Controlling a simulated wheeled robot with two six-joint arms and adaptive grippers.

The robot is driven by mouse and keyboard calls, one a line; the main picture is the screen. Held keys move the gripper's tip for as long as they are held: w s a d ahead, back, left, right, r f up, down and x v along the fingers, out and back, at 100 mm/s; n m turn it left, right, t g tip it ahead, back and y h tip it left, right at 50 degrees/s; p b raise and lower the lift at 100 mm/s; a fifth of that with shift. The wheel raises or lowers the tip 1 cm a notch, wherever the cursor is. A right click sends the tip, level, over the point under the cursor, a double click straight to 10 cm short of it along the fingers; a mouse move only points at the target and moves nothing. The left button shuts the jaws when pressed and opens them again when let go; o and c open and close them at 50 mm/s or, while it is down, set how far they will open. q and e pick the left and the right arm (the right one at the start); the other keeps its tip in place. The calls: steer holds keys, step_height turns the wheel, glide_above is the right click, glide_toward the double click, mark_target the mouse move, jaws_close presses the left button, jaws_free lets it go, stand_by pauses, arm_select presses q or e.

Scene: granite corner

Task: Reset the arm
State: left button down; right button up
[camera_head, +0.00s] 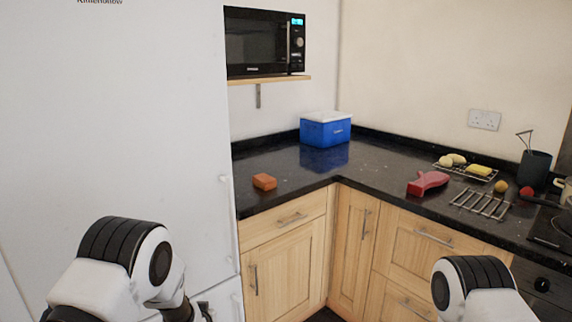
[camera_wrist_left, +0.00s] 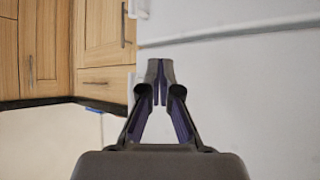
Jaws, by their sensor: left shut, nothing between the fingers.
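My left arm (camera_head: 130,265) comes in at the lower left of the head view, in front of the white fridge. Its gripper (camera_wrist_left: 160,72) shows in the left wrist view, shut and empty, with its fingertips together. The fridge front (camera_wrist_left: 230,75) fills the right of that view, and cabinet doors (camera_wrist_left: 45,45) are at the upper left. My right arm (camera_head: 478,285) shows at the lower right of the head view, in front of the cabinets. Its gripper is out of the picture.
The white fridge (camera_head: 120,120) stands close on the left. A dark granite counter (camera_head: 370,160) bears an orange-brown block (camera_head: 264,182), a blue cooler box (camera_head: 325,130), a red object (camera_head: 428,183), and a metal rack (camera_head: 482,204). A microwave (camera_head: 265,43) sits on a shelf above.

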arm_select(q)
steer(key=s+a+f+g, duration=0.2)
steer(key=s+f+g, duration=0.1)
steer(key=s+f, duration=0.55)
steer(key=s+a+f+g, duration=0.2)
steer(key=s+f, duration=0.3)
steer(key=s, duration=0.7)
steer(key=s+r+g+h, duration=0.1)
steer(key=s+g, duration=0.4)
steer(key=s, duration=1.9)
steer(key=shift+r+g, duration=0.3)
